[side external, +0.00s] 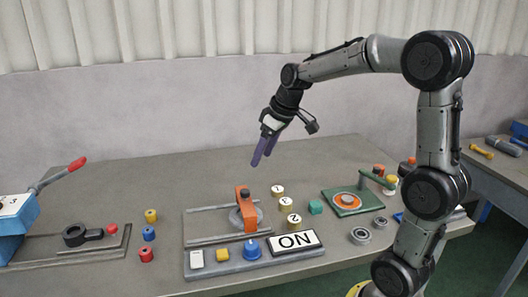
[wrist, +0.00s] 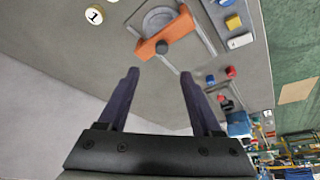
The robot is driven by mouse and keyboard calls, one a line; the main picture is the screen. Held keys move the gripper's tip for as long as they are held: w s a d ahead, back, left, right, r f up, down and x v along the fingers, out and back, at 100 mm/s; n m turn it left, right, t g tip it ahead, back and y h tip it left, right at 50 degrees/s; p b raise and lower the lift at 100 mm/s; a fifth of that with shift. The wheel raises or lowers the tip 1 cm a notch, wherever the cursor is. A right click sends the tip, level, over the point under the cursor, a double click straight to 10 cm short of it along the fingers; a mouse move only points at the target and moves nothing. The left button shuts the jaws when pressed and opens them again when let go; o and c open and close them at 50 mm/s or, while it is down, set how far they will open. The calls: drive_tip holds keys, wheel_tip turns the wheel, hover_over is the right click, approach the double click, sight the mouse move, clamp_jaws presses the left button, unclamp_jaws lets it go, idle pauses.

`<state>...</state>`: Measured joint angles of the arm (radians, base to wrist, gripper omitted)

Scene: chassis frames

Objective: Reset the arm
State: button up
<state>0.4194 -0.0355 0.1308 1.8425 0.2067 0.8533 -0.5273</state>
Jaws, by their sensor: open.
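My gripper (side external: 264,150) hangs in the air above the back middle of the grey table (side external: 120,182), its two purple fingers pointing down and a little to the left. It is open and empty; in the wrist view the two fingers (wrist: 160,82) stand apart with bare surface between them. My arm reaches in from the right and touches nothing on the table. An orange clamp-like piece (side external: 245,210) on a grey slide fixture lies below the gripper; the wrist view also shows the orange piece (wrist: 168,38).
A red-handled lever (side external: 76,163) rises at the left. The table's back is clear.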

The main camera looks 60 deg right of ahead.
drive_tip(key=shift+r, duration=0.2)
drive_tip(key=shift+a, duration=0.1)
drive_tip(key=s+a+r+n+t, duration=0.2)
drive_tip(key=s+a+r, duration=0.4)
drive_tip(key=s+a, duration=0.4)
drive_tip(key=s+a+f+m, duration=0.2)
drive_tip(key=s+f, duration=0.5)
drive_tip(key=s, duration=0.4)
drive_tip(key=shift+s+a+f+g, duration=0.15)
drive_tip(key=shift+a+f+g, duration=0.2)
drive_tip(key=shift+a+g, duration=0.1)
